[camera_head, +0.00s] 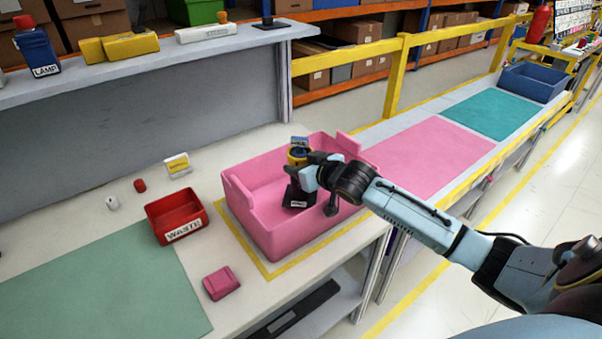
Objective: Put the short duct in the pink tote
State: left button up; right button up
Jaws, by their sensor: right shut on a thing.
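The pink tote (281,232) stands on the bench inside a yellow outline, open at the top. My right gripper (305,177) reaches in from the right and is over the tote's opening. It is shut on a dark piece with a white label, which I take for the short duct (297,196). The duct's lower end shows against the tote's inside; I cannot tell whether it touches the floor. A yellow ring and a blue labelled top show just above the gripper; whether they belong to the held piece is unclear. My left gripper is not in view.
A red waste bin (173,217) stands left of the tote. A pink block (221,283) lies in front of it. A green mat (105,285) lies at the left, clear. A yellow railing (397,75) runs behind. A blue bin (533,82) stands far right.

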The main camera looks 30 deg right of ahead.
jog(key=shift+f, duration=0.9)
jog(key=o, duration=1.3)
jog(key=shift+f, duration=0.15)
jog(key=shift+s+r, duration=0.1)
jog(key=shift+r, duration=0.1)
jog(key=p+v, duration=0.1)
jog(key=v, duration=1)
jog(key=shift+s+d+r, duration=0.1)
jog(key=shift+s+r, duration=0.1)
jog(key=shift+s, duration=0.1)
